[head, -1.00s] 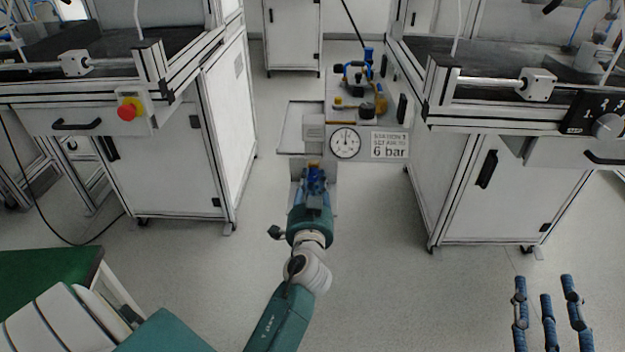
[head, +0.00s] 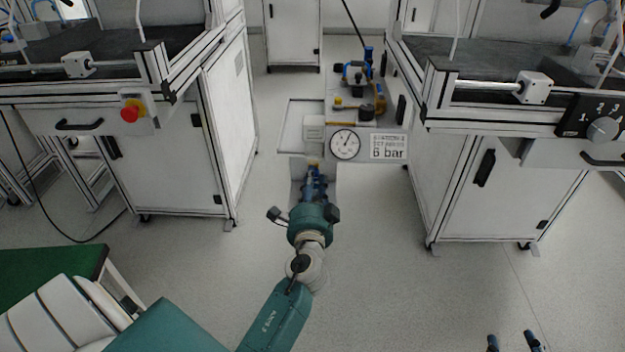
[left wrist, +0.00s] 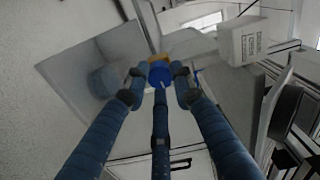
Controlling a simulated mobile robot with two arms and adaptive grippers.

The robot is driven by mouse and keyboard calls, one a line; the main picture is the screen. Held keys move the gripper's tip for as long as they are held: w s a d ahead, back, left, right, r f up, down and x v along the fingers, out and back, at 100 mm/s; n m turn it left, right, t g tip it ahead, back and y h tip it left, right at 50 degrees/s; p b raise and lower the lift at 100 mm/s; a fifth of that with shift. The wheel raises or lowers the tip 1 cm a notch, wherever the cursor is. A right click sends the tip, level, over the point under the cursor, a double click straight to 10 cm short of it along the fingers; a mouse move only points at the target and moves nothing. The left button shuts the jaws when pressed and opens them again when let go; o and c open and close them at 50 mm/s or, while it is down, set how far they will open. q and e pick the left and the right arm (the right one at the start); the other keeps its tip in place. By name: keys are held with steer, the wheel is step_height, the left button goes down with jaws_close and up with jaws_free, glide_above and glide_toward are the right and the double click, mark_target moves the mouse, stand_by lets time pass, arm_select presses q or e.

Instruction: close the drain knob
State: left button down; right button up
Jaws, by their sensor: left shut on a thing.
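The drain knob is a small round blue knob (left wrist: 160,75) with a pale mark, in the middle of the left wrist view. An orange-yellow part (left wrist: 184,44) sits just behind it. My left gripper (left wrist: 159,84) has its blue fingers closed around the knob from the sides and below. In the head view my left gripper (head: 315,178) reaches up to the underside of the station panel, and the fingers hide the knob there. My right gripper (head: 511,341) shows only as two blue fingertips, apart and empty, at the bottom right edge.
White cabinets stand on both sides, the left one with a red stop button (head: 129,112). The floor between is clear.

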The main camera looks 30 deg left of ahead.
arm_select(q)
steer(key=shift+w+d+r, duration=0.15)
steer(key=shift+r, duration=0.2)
steer(key=c, duration=1.8)
jaws_free()
steer(key=o, duration=0.3)
steer(key=shift+o, duration=0.2)
steer(key=shift+f, duration=0.2)
steer(key=shift+s+d+f, duration=0.1)
steer(key=shift+s, duration=0.1)
steer(key=v, duration=1.1)
steer(key=shift+s, duration=0.3)
